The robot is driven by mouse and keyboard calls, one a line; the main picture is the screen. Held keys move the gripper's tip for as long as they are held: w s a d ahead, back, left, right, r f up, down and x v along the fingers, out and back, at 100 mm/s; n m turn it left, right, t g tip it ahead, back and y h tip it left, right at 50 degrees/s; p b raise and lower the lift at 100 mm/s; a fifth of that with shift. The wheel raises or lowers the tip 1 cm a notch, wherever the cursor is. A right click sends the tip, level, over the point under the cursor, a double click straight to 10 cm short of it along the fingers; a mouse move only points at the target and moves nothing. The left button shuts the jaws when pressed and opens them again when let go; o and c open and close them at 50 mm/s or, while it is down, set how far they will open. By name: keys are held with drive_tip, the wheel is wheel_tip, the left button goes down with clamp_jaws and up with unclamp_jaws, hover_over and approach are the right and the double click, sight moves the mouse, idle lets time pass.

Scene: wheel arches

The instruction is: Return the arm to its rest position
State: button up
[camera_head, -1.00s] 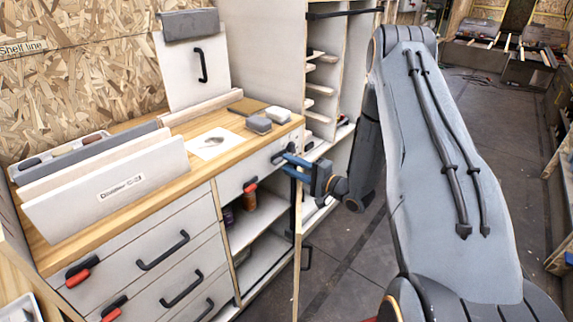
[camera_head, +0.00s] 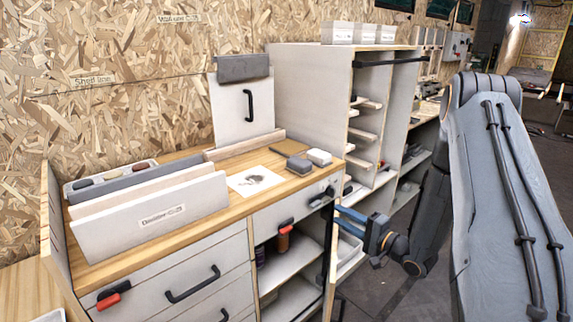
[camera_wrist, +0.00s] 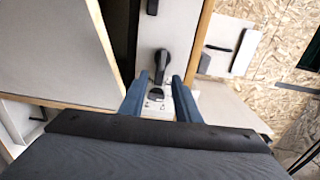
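My gripper (camera_head: 342,217) has blue fingers and is in front of the right end of the workbench cabinet, just right of the top right drawer's dark handle (camera_head: 322,196). In the wrist view my gripper (camera_wrist: 160,85) has its two fingers apart with nothing held between them. A dark handle (camera_wrist: 165,65) on a pale front shows beyond the fingertips. Whether the fingers touch anything is hard to tell; they look clear of the handle. My grey arm reaches down the right side of the head view.
The wooden worktop (camera_head: 225,212) carries upright panels (camera_head: 150,220), a paper sheet (camera_head: 255,180) and small blocks (camera_head: 318,157). Below, an open compartment (camera_head: 285,265) has a door edge (camera_head: 331,265) standing outward near my gripper. A tall shelf unit (camera_head: 310,95) stands behind. Floor (camera_head: 365,285) shows at right.

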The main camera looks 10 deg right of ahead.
drive_tip(key=shift+w+a+r+n+g+h, duration=0.2)
drive_tip(key=shift+w+n+g+h, duration=0.15)
drive_tip(key=shift+w+h, duration=0.15)
drive_tip(key=shift+w+a+r+n+g+h, duration=0.1)
drive_tip(key=shift+w+r+n+g+h, duration=0.2)
drive_tip(key=shift+w+h, duration=0.2)
drive_tip(key=shift+w+r+n+g+h, duration=0.1)
drive_tip(key=shift+w+n+g+h, duration=0.25)
drive_tip(key=shift+n+h, duration=0.35)
drive_tip(key=shift+d+r+n+g+h, duration=0.15)
drive_tip(key=shift+r+n+g+h, duration=0.2)
drive_tip(key=shift+h, duration=0.45)
drive_tip(key=s+a+r+n+g+h, duration=0.1)
drive_tip(key=s+a+r+n+g, duration=0.1)
drive_tip(key=s, duration=0.8)
drive_tip(key=s+a+r+n+g+h, duration=0.2)
drive_tip(key=s+g, duration=0.4)
drive_tip(key=s, duration=0.5)
drive_tip(key=s+a+r+n+g+h, duration=0.1)
drive_tip(key=s+a+r+n+g, duration=0.2)
drive_tip(key=s, duration=0.8)
drive_tip(key=shift+s+a+r+n+g+h, duration=0.15)
drive_tip(key=shift+a+r+n+g+h, duration=0.3)
drive_tip(key=shift+a, duration=0.45)
drive_tip(key=shift+s+f, duration=0.1)
drive_tip(key=shift+f, duration=0.1)
